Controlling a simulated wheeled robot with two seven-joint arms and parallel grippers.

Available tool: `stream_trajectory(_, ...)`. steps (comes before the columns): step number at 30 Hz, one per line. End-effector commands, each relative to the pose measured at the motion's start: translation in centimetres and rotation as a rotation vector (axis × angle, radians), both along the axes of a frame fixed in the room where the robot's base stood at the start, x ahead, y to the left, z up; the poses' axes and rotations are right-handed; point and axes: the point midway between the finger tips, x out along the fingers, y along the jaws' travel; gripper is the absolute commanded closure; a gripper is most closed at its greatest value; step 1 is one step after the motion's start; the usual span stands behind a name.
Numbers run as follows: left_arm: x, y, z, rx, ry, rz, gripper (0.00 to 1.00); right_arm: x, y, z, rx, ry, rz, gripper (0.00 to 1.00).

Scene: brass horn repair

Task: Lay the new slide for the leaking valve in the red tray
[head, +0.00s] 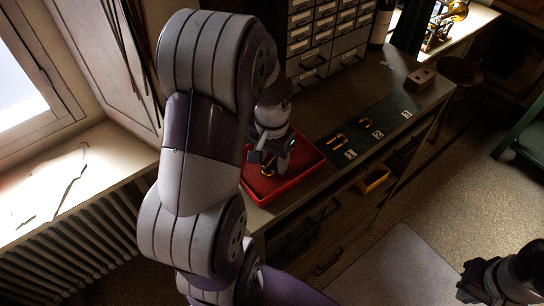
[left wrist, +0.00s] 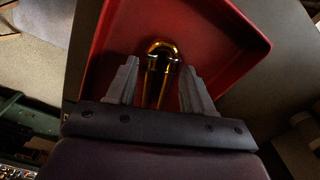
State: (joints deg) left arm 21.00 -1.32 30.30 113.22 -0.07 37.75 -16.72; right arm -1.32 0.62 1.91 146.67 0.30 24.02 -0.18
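The red tray (head: 310,153) sits on the bench, and its red wall also shows in the left wrist view (left wrist: 235,22). A U-shaped brass slide (left wrist: 162,50) is in the tray, partly hidden by my arm in the head view (head: 269,169). My left gripper (left wrist: 160,88) is over the tray with its fingers apart, one on each side of the slide, with gaps showing. Two more brass slides (head: 338,140) (head: 364,123) lie on the dark mat by labels 1 and 2. My right gripper (head: 470,286) is at the lower right, away from the bench; its fingers are unclear.
The dark green mat (head: 392,118) carries numbered labels; no slide shows by label 3 (head: 407,115). A wooden block (head: 420,78) stands past it. Small drawers (head: 325,40) line the back. A brass horn (head: 446,20) is at the far top.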

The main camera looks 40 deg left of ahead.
Motion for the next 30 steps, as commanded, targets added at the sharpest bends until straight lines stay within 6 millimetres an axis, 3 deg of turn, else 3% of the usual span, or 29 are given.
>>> stream_trajectory(12,0.1,0.0,0.7,0.001,-0.004,0.000,0.29,0.0,0.0,-0.3,0.000,0.000,0.000,1.00)
stream_trajectory(14,0.1,0.0,1.8,0.002,-0.006,0.000,0.29,0.0,0.0,-0.7,0.000,0.000,0.000,1.00)
stream_trajectory(20,0.0,0.0,7.4,0.003,-0.007,0.000,0.29,0.0,0.0,-1.3,0.000,0.000,0.000,1.00)
stream_trajectory(22,-0.1,-0.1,10.5,0.001,-0.002,0.000,0.29,0.0,0.0,1.3,0.000,0.002,0.000,1.00)
stream_trajectory(26,-0.1,-0.1,12.5,0.001,-0.001,0.000,0.29,0.0,0.0,3.1,0.000,-0.001,0.000,1.00)
stream_trajectory(30,-0.2,-0.1,13.0,0.000,0.000,0.000,0.29,0.0,0.0,3.5,0.000,0.000,0.000,1.00)
